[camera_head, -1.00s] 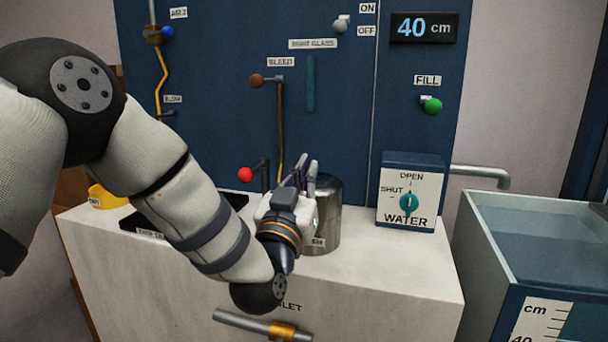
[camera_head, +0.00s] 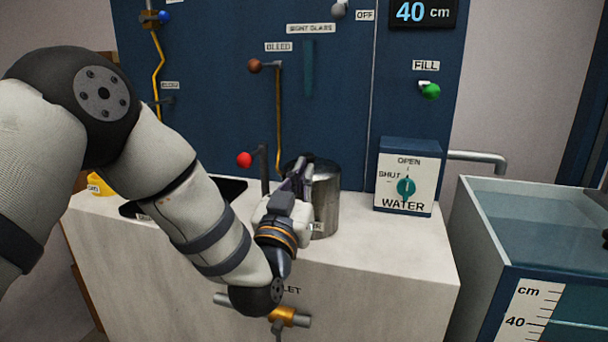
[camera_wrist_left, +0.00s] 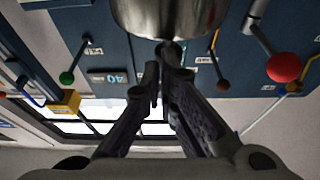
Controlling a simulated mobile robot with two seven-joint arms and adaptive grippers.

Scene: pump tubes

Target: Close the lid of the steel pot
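The steel pot (camera_head: 326,203) stands upright on the pale counter, and my left gripper covers its left front in the head view. Its top is dark and partly hidden by the fingers, so I cannot tell how its lid sits. My left gripper (camera_head: 300,172) is at the pot's left front, fingers pointing up near its rim. In the left wrist view, a round steel body (camera_wrist_left: 170,18) fills the top, and the fingertips (camera_wrist_left: 160,58) come close together just below it. I cannot tell whether they touch it or hold anything. My right gripper is out of view.
A red-knobbed lever (camera_head: 244,160) stands close behind and left of the pot. The water box (camera_head: 407,178) is to its right, with clear counter between. A black tray (camera_head: 232,188) lies to the left, and a glass-sided tank (camera_head: 475,250) stands at the right.

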